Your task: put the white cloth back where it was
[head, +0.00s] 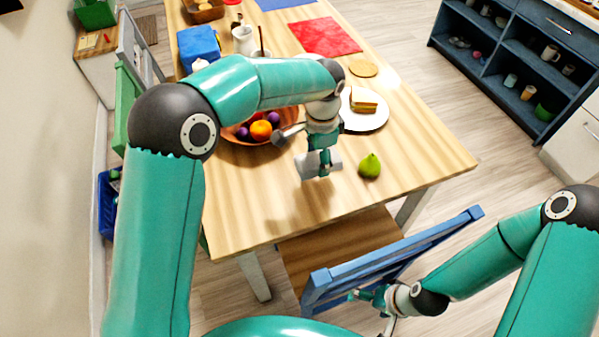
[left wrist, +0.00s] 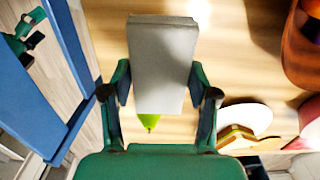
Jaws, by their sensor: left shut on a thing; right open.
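My right gripper (head: 358,295) is open, low beside the blue chair (head: 400,246), away from the cloth. It also shows at the upper left of the left wrist view (left wrist: 28,35).
A green pear (head: 370,166) stands just right of the cloth. A fruit bowl (head: 238,134) lies behind my left gripper, and a plate (head: 375,120) with a sandwich is behind the pear. A red cloth (head: 325,36) lies farther back. The table's front left is clear.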

